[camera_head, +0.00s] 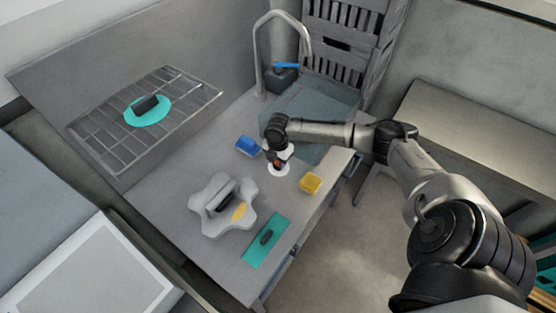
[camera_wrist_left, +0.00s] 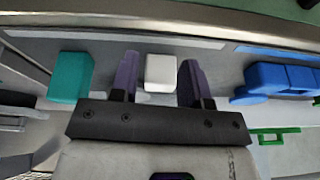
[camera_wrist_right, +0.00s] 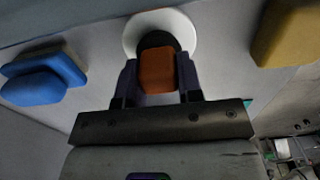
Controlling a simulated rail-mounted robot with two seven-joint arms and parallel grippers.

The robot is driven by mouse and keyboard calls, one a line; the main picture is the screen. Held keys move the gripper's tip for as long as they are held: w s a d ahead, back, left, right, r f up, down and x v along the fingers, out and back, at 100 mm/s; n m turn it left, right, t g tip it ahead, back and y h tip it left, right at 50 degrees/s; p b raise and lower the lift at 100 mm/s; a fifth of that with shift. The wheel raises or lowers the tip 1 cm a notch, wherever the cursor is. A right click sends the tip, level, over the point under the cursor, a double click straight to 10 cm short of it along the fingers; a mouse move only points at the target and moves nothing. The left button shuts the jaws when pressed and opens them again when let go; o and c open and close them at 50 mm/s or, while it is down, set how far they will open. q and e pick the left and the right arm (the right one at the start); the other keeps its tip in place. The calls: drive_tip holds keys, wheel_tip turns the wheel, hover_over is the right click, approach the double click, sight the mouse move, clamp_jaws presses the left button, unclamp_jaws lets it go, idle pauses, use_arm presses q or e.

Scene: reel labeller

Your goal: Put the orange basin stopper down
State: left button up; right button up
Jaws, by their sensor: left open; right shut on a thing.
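The orange basin stopper (camera_wrist_right: 157,72) is between the fingers of my right gripper (camera_wrist_right: 160,85), which is shut on it. In the head view the right gripper (camera_head: 280,158) is low over the grey worktop, with the orange stopper mostly covered by it. A dark round part and a white disc (camera_wrist_right: 133,38) show just beyond the orange block; the white disc also shows under the gripper in the head view (camera_head: 278,171). I cannot tell whether they touch. My left gripper (camera_wrist_left: 160,78) is open, with a white block (camera_wrist_left: 160,73) beyond its fingers. It is not in the head view.
A blue block (camera_head: 248,146) and a yellow block (camera_head: 311,183) lie on either side of the right gripper. A grey lobed piece (camera_head: 208,223) and a teal plate (camera_head: 254,254) are nearer. A tap (camera_head: 257,60) and a clear basin (camera_head: 330,98) stand behind.

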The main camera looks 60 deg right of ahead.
drive_tip(key=shift+f, duration=0.1)
drive_tip(key=o, duration=1)
wheel_tip(320, 180, up, 12)
drive_tip(key=p, duration=0.1)
